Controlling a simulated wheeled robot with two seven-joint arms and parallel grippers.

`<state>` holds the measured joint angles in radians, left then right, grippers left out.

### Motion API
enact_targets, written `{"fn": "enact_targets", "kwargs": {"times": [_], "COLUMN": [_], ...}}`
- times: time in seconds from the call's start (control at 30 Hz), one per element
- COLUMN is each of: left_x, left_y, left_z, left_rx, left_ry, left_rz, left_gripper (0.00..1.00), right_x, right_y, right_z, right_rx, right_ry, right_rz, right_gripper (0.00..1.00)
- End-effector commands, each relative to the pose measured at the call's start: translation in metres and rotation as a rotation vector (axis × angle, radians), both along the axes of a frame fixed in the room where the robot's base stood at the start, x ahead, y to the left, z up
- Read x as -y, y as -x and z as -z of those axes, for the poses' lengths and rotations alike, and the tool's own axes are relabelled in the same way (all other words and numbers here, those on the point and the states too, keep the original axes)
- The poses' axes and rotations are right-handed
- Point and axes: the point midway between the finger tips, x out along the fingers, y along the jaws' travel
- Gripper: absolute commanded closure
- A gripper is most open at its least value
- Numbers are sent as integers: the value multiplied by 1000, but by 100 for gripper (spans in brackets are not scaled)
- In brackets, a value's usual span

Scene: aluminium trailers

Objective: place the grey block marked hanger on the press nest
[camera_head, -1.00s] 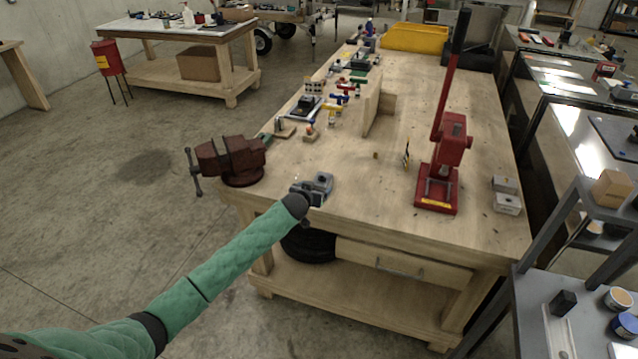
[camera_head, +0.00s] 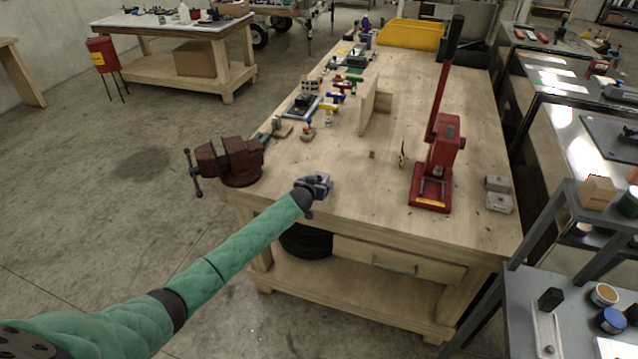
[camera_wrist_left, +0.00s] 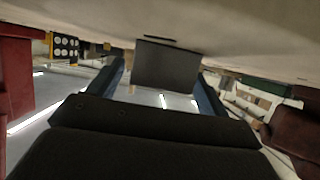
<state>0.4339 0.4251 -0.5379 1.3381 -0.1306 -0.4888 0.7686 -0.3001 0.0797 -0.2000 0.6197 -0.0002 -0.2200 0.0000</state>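A dark grey block (camera_wrist_left: 167,64) stands on the bench top between the two blue fingers of my left gripper (camera_wrist_left: 160,82) in the left wrist view, which looks upside down. The fingers are apart, with a gap at the block's left side; whether the right finger touches cannot be told. In the head view my left gripper (camera_head: 318,186) is at the bench's near edge and mostly hides the block. No marking is readable. The red press (camera_head: 434,180) stands upright to the right, its nest at the base too small to make out. My right gripper is out of view.
A dark red vise (camera_head: 232,160) is on the bench's left edge. A wooden upright panel (camera_head: 372,105) and several small tools stand farther back. Bare bench lies between my gripper and the press.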

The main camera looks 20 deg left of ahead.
Motion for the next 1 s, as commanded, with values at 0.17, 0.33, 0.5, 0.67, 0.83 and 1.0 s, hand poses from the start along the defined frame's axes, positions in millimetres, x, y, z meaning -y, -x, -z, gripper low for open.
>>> {"fn": "enact_targets", "kwargs": {"times": [0.17,0.33,0.5,0.67,0.83,1.0], "left_x": [0,0,0,-1,-1,4], "left_y": [0,0,0,-1,-1,0], "left_z": [0,-1,-1,-7,-23,-41], "left_rx": [0,1,1,2,4,3], "left_ry": [0,0,0,0,0,1], "left_rz": [0,0,0,-1,0,2], "left_gripper": [57,83,83,83,83,83], "right_x": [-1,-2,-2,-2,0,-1], "right_y": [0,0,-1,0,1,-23], "right_z": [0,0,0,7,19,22], "right_rx": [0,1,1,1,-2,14], "right_ry": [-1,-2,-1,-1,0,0], "right_rz": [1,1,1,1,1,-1], "right_gripper": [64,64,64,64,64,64]}}
